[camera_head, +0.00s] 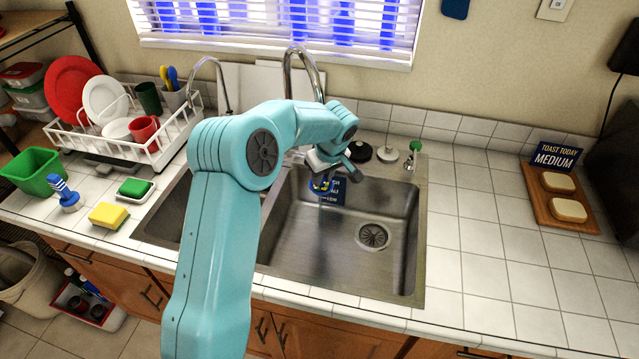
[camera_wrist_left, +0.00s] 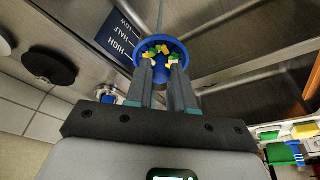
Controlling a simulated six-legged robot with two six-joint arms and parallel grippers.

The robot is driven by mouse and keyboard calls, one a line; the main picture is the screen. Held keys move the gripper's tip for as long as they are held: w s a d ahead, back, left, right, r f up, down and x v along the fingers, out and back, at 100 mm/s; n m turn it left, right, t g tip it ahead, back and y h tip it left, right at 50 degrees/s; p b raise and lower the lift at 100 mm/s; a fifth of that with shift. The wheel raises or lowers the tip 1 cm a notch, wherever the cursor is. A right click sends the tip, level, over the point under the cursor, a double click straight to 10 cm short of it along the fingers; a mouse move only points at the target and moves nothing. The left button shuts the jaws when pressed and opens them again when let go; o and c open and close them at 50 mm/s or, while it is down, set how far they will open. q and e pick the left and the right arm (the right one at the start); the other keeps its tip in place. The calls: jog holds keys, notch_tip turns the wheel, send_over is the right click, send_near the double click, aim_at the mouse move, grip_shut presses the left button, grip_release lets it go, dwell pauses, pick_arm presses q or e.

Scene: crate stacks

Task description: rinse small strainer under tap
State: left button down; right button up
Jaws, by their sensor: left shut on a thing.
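The small strainer is a blue round cup (camera_head: 319,187) with yellow, green and white bits in it. It hangs over the upper left of the right sink basin (camera_head: 340,238). My left gripper (camera_head: 325,172) is shut on it. In the wrist view, the strainer (camera_wrist_left: 182,46) sits at the tips of my left gripper (camera_wrist_left: 160,64). The chrome tap (camera_head: 304,62) arches behind the gripper; my arm hides its lower part. A thin pale vertical line, perhaps water, reaches toward the strainer in the wrist view. My right gripper is not in view.
A blue level sign (camera_wrist_left: 120,40) is on the sink wall. A second, thinner tap (camera_head: 212,72) stands at left. A dish rack (camera_head: 135,130), yellow sponge (camera_head: 109,215) and green bin (camera_head: 34,171) are left. Two black and white stoppers lie behind the basin.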

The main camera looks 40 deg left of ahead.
pick_arm(q)
jog(key=shift+w+d, duration=0.15)
jog(key=shift+d, duration=0.1)
jog(key=shift+s+d+f+b, duration=0.1)
jog(key=shift+s+b, duration=0.15)
jog(key=shift+b, duration=0.2)
jog(key=s+d+r+b, duration=0.2)
jog(key=s+d+b, duration=0.2)
jog(key=s+b, duration=0.2)
jog(key=shift+s+d, duration=0.35)
jog(key=shift+s, duration=0.85)
jog(key=shift+r, duration=0.1)
